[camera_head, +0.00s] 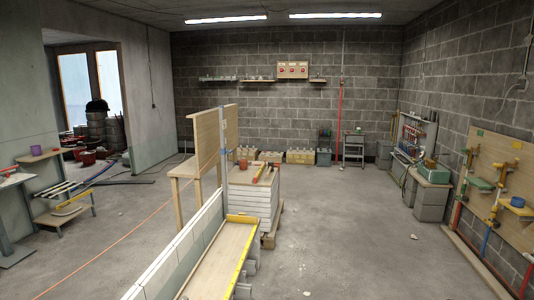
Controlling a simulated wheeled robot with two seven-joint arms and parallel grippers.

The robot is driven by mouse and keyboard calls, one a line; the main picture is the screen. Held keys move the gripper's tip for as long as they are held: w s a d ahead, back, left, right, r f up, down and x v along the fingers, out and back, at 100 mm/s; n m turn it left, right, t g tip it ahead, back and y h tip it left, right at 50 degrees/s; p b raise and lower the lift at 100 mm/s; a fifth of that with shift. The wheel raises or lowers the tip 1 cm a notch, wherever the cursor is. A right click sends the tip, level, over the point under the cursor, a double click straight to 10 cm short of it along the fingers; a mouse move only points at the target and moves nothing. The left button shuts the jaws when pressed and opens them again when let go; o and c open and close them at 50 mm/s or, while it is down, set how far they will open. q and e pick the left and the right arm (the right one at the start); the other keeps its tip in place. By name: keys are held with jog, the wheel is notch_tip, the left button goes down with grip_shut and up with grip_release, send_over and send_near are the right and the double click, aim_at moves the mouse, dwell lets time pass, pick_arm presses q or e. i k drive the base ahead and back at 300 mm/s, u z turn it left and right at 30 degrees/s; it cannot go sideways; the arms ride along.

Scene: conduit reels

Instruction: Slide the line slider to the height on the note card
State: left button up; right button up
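Neither of my grippers is in view. A red upright (340,120) stands against the back wall, with small fittings too small to tell. I cannot read any writing or tell which is the note card.
A yellow-edged plank platform (222,260) runs along the block wall. A stack of white slabs (253,195) stands beyond it. Wooden trestles (187,160) are left of the stack. An orange line (120,240) crosses the left floor. The right-middle floor is mostly clear.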

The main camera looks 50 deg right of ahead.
aim_at(225, 151)
jog(key=z, duration=1.05)
jog(key=k, duration=0.3)
jog(key=z, duration=1.6)
jog(key=i, duration=2)
jog(key=u, duration=0.4)
jog(key=i, duration=1.4)
jog(key=u, duration=1.45)
jog(key=i, duration=0.35)
jog(key=u, duration=0.2)
jog(key=k, duration=0.35)
jog(key=z, duration=0.15)
